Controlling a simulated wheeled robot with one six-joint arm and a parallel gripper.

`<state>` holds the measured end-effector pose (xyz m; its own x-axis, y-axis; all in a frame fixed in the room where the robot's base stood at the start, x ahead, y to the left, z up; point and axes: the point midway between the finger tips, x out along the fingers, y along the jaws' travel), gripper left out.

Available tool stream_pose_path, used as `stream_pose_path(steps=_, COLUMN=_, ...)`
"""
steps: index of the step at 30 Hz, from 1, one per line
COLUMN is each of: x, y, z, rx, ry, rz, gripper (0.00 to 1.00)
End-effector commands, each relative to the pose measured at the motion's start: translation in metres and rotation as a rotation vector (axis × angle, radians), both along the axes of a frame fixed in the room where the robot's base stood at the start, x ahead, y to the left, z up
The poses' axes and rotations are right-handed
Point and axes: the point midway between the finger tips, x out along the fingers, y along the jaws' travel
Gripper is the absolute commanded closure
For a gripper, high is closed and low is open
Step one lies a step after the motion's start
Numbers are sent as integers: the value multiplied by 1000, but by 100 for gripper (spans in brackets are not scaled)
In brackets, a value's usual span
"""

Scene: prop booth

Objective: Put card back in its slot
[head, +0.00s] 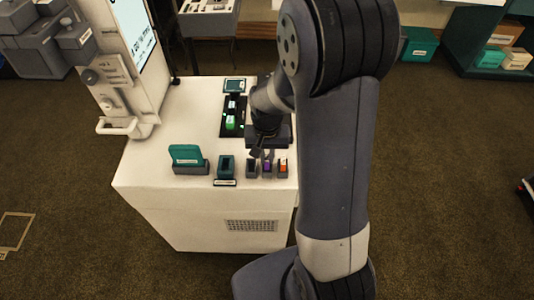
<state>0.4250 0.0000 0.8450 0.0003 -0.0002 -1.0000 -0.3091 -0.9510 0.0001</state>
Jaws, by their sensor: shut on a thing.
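My gripper (259,151) points down over the right part of the white counter, just behind a row of small grey holders. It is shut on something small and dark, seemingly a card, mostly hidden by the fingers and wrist. The left grey holder (251,170) shows a dark top with no coloured card visible. The middle grey holder holds a purple card (267,167), and the right one an orange and white card (283,166).
The white counter (150,183) also bears a teal sign (184,153) in a grey base, a black panel with green lights (231,122), and a small teal-framed screen (235,86). A tall white kiosk (120,60) stands at left. My arm hides the area right of the counter.

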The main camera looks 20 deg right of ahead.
Motion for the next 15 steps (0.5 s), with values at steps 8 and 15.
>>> stream_pose_path(steps=8, x=0, y=0, z=-10, rx=0, ry=0, rz=0, gripper=100)
stream_pose_path(steps=15, x=0, y=0, z=-9, rx=0, ry=0, rz=0, gripper=100)
